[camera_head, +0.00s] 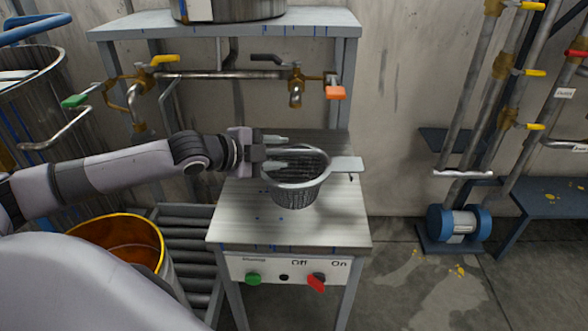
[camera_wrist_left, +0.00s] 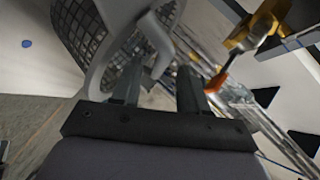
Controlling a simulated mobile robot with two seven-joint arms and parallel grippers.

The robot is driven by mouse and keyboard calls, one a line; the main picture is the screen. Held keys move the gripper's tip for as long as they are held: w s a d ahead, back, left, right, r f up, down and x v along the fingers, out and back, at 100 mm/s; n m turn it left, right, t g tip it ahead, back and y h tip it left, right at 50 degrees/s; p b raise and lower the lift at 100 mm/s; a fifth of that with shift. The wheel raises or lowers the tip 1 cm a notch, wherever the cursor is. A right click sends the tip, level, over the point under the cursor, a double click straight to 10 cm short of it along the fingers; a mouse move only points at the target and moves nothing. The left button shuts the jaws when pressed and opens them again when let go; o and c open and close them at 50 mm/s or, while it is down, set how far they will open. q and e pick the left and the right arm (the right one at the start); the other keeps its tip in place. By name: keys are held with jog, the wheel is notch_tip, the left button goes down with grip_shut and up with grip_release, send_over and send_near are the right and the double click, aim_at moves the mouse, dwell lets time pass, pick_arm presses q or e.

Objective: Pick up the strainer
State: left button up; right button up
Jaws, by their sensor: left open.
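The strainer (camera_head: 297,193) is a grey mesh basket with a pale rim and a flat tab handle (camera_head: 348,164) pointing right. It stands on, or just above, the small metal table (camera_head: 235,215); I cannot tell which. My left gripper (camera_head: 287,152) comes in from the left and is open at the strainer's left and far rim. In the left wrist view the strainer's mesh and rim (camera_wrist_left: 98,40) fill the upper left. There the open fingers (camera_wrist_left: 160,88) have a small hook-like part of the strainer (camera_wrist_left: 160,60) near or between them. Contact is unclear. My right gripper is out of view.
Pipes with brass taps (camera_head: 296,92) and an orange-handled valve (camera_head: 335,92) are behind the table, under a shelf (camera_head: 325,22). The table front has a green button (camera_head: 252,278) and a red switch (camera_head: 316,282). An orange-lined bucket (camera_head: 160,250) stands left.

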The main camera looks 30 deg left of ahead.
aim_at(286, 152)
pick_arm(q)
jog(key=shift+x, duration=1.95)
jog(key=shift+d, duration=0.1)
jog(key=shift+c, duration=0.3)
jog(key=shift+r, duration=0.1)
grip_shut()
